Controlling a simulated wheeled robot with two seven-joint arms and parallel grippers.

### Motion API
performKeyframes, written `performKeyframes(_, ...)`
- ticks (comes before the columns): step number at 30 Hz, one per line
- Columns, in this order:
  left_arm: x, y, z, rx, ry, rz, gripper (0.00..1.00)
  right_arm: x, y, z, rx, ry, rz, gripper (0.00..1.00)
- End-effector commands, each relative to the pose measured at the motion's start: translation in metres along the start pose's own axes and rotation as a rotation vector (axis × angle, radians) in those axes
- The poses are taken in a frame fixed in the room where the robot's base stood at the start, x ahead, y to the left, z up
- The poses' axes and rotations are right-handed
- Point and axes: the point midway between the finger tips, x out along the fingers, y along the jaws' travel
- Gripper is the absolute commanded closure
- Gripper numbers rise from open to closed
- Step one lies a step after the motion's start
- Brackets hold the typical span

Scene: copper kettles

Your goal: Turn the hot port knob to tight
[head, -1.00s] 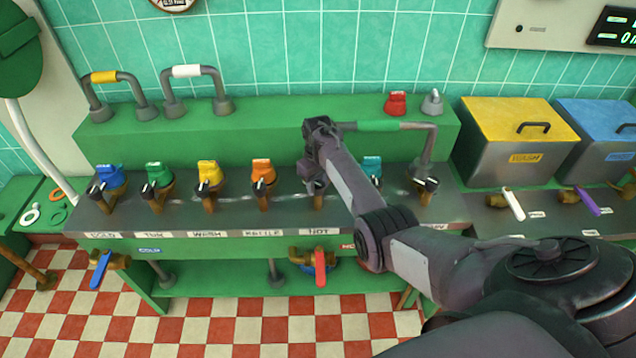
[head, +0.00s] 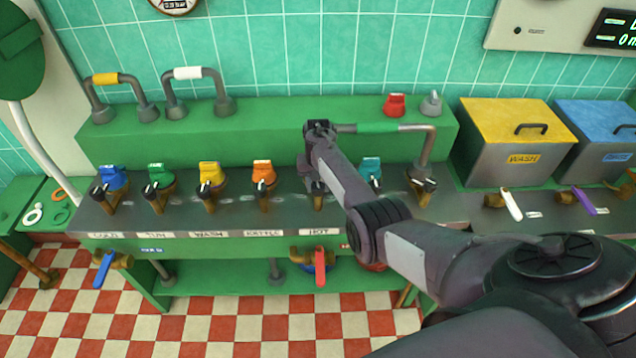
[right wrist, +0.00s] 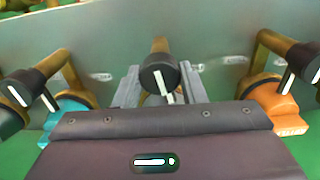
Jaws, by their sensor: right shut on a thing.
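The hot port is the brass spout (head: 318,203) above the HOT label (head: 320,232), at the middle of the metal counter. My right gripper (head: 314,185) reaches down over it, and the arm hides most of its knob in the head view. In the right wrist view the hot port knob (right wrist: 158,72) is black and round with a white pointer line, tilted slightly off vertical. The two grey fingers of my right gripper stand on either side of it, shut on it. My left gripper is not in view.
An orange-collared port (head: 263,175) and a teal-collared port (head: 370,170) flank the hot port closely. A pipe with a green sleeve (head: 378,127) runs behind my wrist. A red-handled valve (head: 320,265) hangs below. Lidded bins, one yellow-topped (head: 515,125), stand at the right.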

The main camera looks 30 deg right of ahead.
Motion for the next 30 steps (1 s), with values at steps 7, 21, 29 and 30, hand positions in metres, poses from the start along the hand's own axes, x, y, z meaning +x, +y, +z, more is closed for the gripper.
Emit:
performKeyframes(7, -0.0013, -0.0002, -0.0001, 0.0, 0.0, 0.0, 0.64, 0.0005, -0.0004, 0.0006, 0.132, -0.001, 0.0, 0.86)
performKeyframes(21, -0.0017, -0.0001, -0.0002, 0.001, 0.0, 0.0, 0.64, 0.0008, -0.0002, 0.0007, 0.204, -0.002, 0.0, 0.86)
performKeyframes(29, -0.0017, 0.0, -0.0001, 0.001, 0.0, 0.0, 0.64, 0.0008, -0.0001, 0.0007, 0.204, -0.002, 0.0, 0.6)
performKeyframes(30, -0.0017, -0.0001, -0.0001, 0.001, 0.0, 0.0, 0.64, 0.0008, 0.0, 0.0007, 0.204, -0.002, 0.0, 0.55)
